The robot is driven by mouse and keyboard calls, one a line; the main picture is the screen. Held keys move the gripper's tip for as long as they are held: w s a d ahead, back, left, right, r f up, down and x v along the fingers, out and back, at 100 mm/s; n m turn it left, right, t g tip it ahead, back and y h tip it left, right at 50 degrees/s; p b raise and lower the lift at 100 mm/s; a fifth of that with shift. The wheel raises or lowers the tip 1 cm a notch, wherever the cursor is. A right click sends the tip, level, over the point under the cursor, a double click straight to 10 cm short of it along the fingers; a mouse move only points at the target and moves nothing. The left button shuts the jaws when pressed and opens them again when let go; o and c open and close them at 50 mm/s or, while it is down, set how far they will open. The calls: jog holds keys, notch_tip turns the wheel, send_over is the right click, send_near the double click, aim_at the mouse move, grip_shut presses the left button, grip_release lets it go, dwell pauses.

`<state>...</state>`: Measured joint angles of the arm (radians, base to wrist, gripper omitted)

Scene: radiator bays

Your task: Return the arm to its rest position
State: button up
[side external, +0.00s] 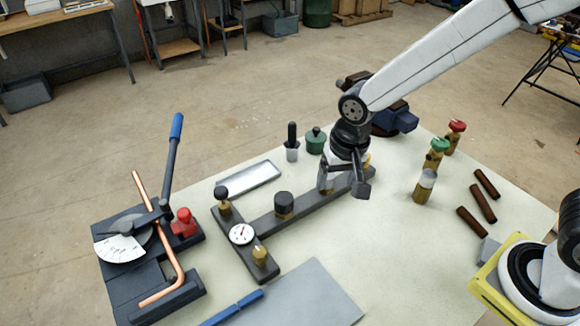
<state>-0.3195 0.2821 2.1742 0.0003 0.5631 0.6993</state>
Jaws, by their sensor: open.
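My white arm reaches in from the upper right, and my gripper (345,189) points down over the right end of a dark T-shaped fixture (305,212). Its two dark fingers are apart. A pale and brass-coloured part shows just behind the fingers, mostly hidden by them. I cannot tell whether the fingers touch it or the fixture. The fixture carries a round dial gauge (241,234), a black knob (284,205) and brass fittings (260,256).
At left stands a pipe bender (125,245) with a bent copper pipe (160,235) and a raised blue-tipped lever. A vise (395,120) stands behind the gripper; a tray (249,180) lies left.

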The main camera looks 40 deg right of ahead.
jog(key=s+d+n+t, duration=0.1)
jog(key=s+d+n, duration=0.3)
jog(key=s+d, duration=0.3)
jog(key=d, duration=0.4)
jog(key=shift+s+d, duration=0.35)
jog(key=shift+d, duration=0.05)
dwell(0.5)
